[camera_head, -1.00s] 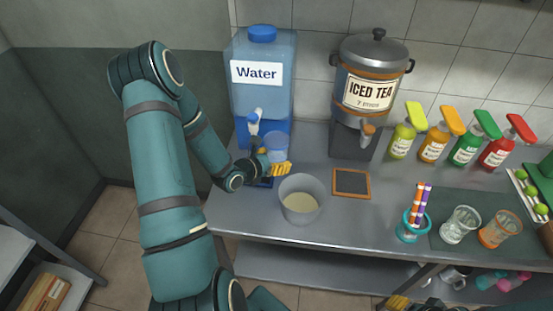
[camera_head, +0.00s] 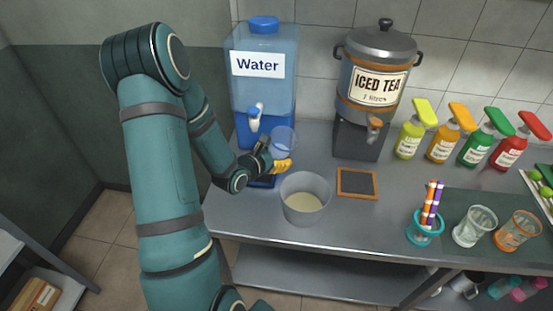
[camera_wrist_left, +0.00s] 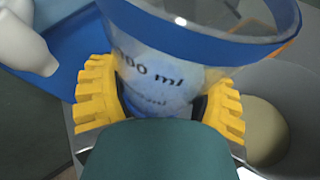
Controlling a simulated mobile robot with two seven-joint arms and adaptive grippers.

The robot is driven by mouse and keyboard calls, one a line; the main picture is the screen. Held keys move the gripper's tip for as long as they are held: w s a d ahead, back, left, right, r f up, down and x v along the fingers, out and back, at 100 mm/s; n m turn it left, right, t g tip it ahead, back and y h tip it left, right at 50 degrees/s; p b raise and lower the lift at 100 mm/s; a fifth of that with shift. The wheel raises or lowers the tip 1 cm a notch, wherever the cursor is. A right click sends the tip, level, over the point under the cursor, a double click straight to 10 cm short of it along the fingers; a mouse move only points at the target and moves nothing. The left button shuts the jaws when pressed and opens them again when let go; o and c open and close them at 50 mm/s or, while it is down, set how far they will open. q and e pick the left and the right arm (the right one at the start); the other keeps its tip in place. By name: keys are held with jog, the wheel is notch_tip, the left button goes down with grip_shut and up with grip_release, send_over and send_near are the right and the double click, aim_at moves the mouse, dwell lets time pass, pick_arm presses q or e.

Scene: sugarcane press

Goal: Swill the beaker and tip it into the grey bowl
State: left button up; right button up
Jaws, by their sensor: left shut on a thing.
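The beaker (camera_head: 284,141) is clear with a blue band and printed volume marks, and it looks tilted in the head view. My left gripper (camera_head: 276,166) is shut around it, with yellow fingers on both sides of the beaker (camera_wrist_left: 160,85) in the left wrist view. Whether it holds liquid is hard to tell. The grey bowl (camera_head: 305,181) stands on the counter in front and to the right of the gripper, apart from the beaker. Pale beige liquid lies in it. The bowl also shows at the right in the left wrist view (camera_wrist_left: 290,80). My right gripper is out of view.
The water dispenser (camera_head: 262,90) with its white tap stands right behind the beaker. An iced tea urn (camera_head: 375,90) stands to its right. A small framed slate (camera_head: 357,183) lies right of the bowl. Further right are a teal cup (camera_head: 424,230) of straws, glasses and several syrup bottles.

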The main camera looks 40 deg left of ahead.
pick_arm(q)
jog(key=shift+d+f+m+y+b, duration=0.15)
jog(key=shift+m+y+b, duration=0.35)
jog(key=shift+b, duration=0.4)
jog(key=shift+d+r+m+t+b, duration=0.1)
jog(key=shift+r+m+t+b, duration=0.2)
jog(key=shift+m+b, duration=0.4)
jog(key=shift+d+r+m+t+y+p, duration=0.15)
jog(key=shift+r+m+t+y, duration=0.15)
jog(key=shift+r+m, duration=0.25)
jog(key=shift+d+r+m+t+y+p, duration=0.1)
jog(key=shift+r+m+t+y+p, duration=0.15)
jog(key=shift+r+m, duration=0.25)
jog(key=shift+s+a+f+b, duration=0.1)
jog(key=shift+f+b, duration=0.1)
jog(key=shift+b, duration=0.35)
jog(key=shift+f+m+y+b, duration=0.1)
jog(key=shift+m+y+b, duration=0.15)
jog(key=shift+m+b, duration=0.85)
jog(key=shift+n, duration=0.25)
jog(key=shift+f+m+t+y+b, duration=0.15)
jog(key=shift+m+t+y+b, duration=0.3)
jog(key=shift+b, duration=1.1)
jog(key=shift+d+m, duration=0.2)
jog(key=shift+m, duration=0.05)
